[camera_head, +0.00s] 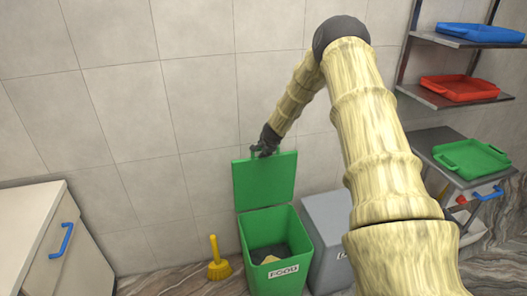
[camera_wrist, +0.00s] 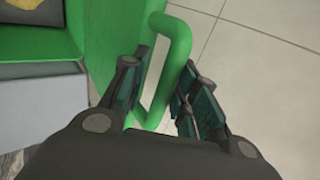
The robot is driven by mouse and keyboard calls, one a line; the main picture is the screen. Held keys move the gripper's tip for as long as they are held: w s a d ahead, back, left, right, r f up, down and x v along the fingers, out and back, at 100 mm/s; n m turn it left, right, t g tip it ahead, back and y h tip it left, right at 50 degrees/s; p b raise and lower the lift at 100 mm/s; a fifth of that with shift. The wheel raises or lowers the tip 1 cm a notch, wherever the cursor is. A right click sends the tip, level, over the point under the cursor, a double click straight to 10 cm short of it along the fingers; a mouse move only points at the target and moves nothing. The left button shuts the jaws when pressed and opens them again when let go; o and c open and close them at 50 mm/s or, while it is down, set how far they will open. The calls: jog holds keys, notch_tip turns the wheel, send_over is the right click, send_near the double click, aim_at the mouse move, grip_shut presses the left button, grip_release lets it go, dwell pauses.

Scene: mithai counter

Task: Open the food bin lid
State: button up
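The green food bin (camera_head: 290,247) stands on the floor against the tiled wall, with a "FOOD" label on its front. Its green lid (camera_head: 265,182) is raised upright at the back, so the bin's inside shows, with dark and yellowish contents. My gripper (camera_head: 266,148) is at the top edge of the lid. In the wrist view, the green lid handle (camera_wrist: 180,60) passes between the two fingers of my gripper (camera_wrist: 168,95). The fingers stand apart, with a visible gap beside the handle.
A grey bin (camera_head: 328,225) stands right beside the food bin. A yellow brush (camera_head: 217,262) is on the floor to the left. A white cabinet (camera_head: 50,235) with a blue handle is at far left. Shelves at right hold blue (camera_head: 480,32), red (camera_head: 460,88) and green (camera_head: 470,158) trays.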

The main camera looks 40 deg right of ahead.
jog(key=shift+a+r, duration=0.1)
jog(key=shift+a, duration=0.1)
jog(key=v, duration=1.1)
jog(key=shift+s+r, duration=0.2)
jog(key=shift+r, duration=0.1)
